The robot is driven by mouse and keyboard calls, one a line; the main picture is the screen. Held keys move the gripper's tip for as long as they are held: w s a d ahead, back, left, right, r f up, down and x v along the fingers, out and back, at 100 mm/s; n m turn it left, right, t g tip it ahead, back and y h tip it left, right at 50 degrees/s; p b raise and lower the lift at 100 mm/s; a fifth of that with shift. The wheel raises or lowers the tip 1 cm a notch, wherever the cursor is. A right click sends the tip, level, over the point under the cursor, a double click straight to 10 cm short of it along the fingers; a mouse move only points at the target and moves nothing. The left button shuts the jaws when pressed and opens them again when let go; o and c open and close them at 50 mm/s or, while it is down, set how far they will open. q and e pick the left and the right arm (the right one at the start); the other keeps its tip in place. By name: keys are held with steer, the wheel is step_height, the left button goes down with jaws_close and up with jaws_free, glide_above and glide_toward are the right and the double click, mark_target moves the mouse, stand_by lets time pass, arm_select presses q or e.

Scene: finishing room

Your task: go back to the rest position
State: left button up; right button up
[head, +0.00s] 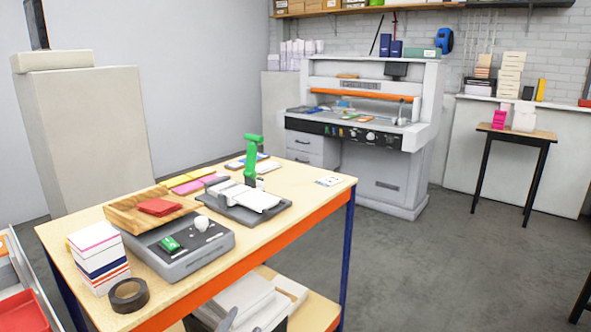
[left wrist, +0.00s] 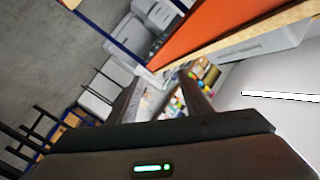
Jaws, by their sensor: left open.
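My left gripper (left wrist: 159,76) shows in the left wrist view with its two dark fingers spread apart. It is open, and nothing is held between the fingers. In the head view only a small grey part, apparently of this gripper, shows at the bottom edge, in front of the workbench's lower shelf. My right gripper is in neither view.
A wooden-topped workbench (head: 290,196) with an orange rail stands close in front. It carries a grey scale (head: 205,245), a black tape roll (head: 128,295) and a card stack (head: 97,262). A large cutting machine (head: 365,125) stands behind. Open floor (head: 440,260) lies to the right.

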arm_select(q)
steer(key=s+a+f+n+g+y, duration=0.1)
steer(key=s+a+f+n+g, duration=0.25)
steer(key=s+f, duration=0.4)
steer(key=s+a+f+n+g+y, duration=0.2)
steer(key=s+a+f+g, duration=0.15)
steer(key=s+f, duration=0.4)
steer(key=s+a+f+n+g, duration=0.2)
steer(key=s+f+g, duration=0.15)
steer(key=s, duration=0.65)
steer(key=s+a+f+n+g, duration=0.1)
steer(key=s+a+f+g, duration=0.3)
steer(key=s, duration=0.6)
steer(key=w+d+f+t+p, duration=0.1)
steer(key=d+f, duration=0.1)
steer(key=f, duration=1.3)
steer(key=w+d+f+t+h+p, duration=0.1)
steer(key=d+f+t+p, duration=0.1)
steer(key=f, duration=1.4)
steer(key=shift+d+f, duration=0.15)
steer(key=shift+d, duration=0.65)
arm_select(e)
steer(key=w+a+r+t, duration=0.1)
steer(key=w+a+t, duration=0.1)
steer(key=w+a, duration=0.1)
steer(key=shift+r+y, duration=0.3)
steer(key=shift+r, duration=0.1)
